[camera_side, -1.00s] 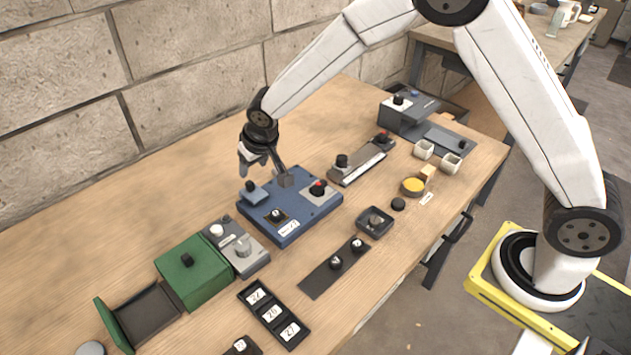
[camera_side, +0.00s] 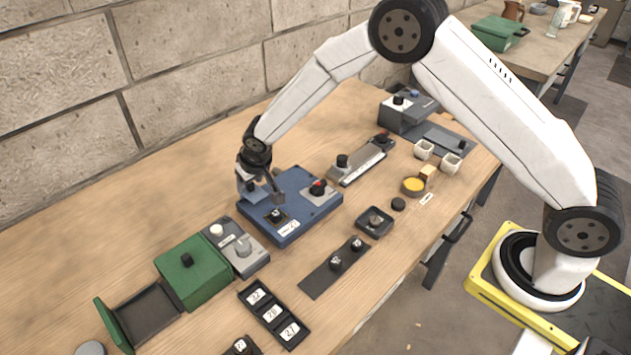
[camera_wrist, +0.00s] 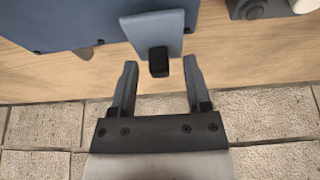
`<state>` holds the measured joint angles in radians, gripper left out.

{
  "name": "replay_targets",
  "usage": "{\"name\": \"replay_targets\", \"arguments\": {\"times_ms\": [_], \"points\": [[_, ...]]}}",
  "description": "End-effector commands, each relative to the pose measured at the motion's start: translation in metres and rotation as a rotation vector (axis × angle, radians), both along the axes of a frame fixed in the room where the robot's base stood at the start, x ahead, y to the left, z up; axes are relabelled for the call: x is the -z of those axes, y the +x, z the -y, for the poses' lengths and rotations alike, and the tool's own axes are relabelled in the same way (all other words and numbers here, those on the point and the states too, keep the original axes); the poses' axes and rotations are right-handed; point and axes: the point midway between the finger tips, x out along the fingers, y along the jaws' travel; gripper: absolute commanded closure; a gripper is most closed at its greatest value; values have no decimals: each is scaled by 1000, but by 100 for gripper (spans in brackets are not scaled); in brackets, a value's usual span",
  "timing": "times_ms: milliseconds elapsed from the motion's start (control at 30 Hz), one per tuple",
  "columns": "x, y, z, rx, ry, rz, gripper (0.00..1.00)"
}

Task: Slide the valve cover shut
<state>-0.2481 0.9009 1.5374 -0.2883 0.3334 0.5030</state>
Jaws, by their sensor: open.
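The blue box (camera_side: 300,226) lies on the wooden bench. A grey-blue plate with a black knob (camera_wrist: 158,61), which looks like the valve cover, juts out past the box's edge in the wrist view. My gripper (camera_wrist: 158,76) is open, with one finger on each side of the knob and a gap to it on both sides. In the side view my gripper (camera_side: 262,198) is low at the box's back left corner and hides most of the plate. A black square fitting with a pale-topped knob (camera_side: 277,216) sits on the box top, near the plate.
A grey plate with a red-topped knob (camera_side: 318,188) is on the box's right part. A grey unit (camera_side: 247,258) and a green box (camera_side: 194,272) stand to the left. The bench behind, towards the block wall, is clear.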

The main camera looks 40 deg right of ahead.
Motion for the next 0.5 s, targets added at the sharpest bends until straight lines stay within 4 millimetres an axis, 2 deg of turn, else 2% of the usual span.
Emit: {"name": "replay_targets", "arguments": {"times_ms": [367,500], "points": [[3,1,0,0,0,-1,38],[3,1,0,0,0,-1,83]]}}
